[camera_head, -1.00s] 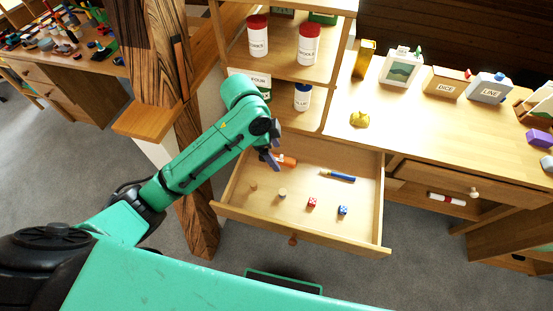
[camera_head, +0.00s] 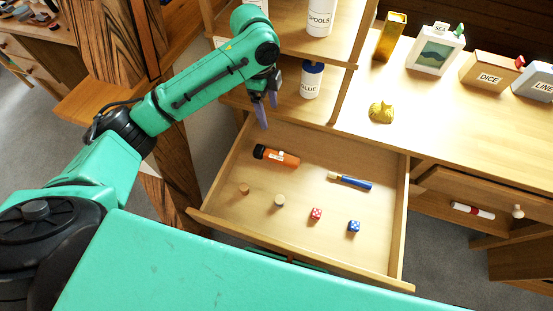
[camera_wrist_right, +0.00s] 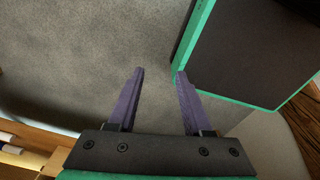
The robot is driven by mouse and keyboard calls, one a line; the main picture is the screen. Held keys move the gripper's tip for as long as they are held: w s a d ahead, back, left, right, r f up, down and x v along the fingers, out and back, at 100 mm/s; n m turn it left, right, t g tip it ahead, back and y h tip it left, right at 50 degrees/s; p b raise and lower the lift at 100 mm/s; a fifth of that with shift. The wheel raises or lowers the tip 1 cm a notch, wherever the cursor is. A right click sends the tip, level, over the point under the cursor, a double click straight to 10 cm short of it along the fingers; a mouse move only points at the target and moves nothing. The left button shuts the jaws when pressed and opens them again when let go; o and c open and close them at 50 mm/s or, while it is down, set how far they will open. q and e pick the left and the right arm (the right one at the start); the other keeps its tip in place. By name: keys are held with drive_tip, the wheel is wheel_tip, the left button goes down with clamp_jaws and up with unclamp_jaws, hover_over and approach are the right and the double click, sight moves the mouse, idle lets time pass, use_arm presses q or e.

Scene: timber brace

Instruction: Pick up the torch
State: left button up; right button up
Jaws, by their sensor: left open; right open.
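The torch (camera_head: 277,156), an orange cylinder with a black end, lies on its side in the open drawer (camera_head: 300,258), near the back left. My left gripper (camera_head: 265,113) is open and empty. In the head view it appears just above the torch's black end, by the drawer's back edge, with clear space between them. My right gripper (camera_wrist_right: 160,75) is open and empty in the right wrist view, with grey floor beyond its fingers.
The drawer also holds a blue pen-like item (camera_head: 352,182), a red die (camera_head: 316,214), a blue die (camera_head: 354,226) and two small wooden pegs (camera_head: 279,201). A shelf with jars (camera_head: 312,80) stands behind; a timber post (camera_head: 125,45) is at left.

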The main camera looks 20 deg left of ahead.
use_arm(q)
drive_tip(key=b, duration=0.5)
hover_over(276, 154)
drive_tip(key=a, duration=0.2)
wheel_tip(276, 154, down, 7)
drive_tip(key=f, duration=0.5)
drive_tip(key=d+f+b, duration=0.1)
drive_tip(key=f, duration=0.4)
drive_tip(key=d+f+b, duration=0.1)
drive_tip(key=f, duration=0.5)
drive_tip(key=shift+f, duration=0.1)
clamp_jaws()
use_arm(e)
wheel_tip(276, 154, down, 9)
drive_tip(key=w, duration=0.1)
drive_tip(key=shift+w, duration=0.3)
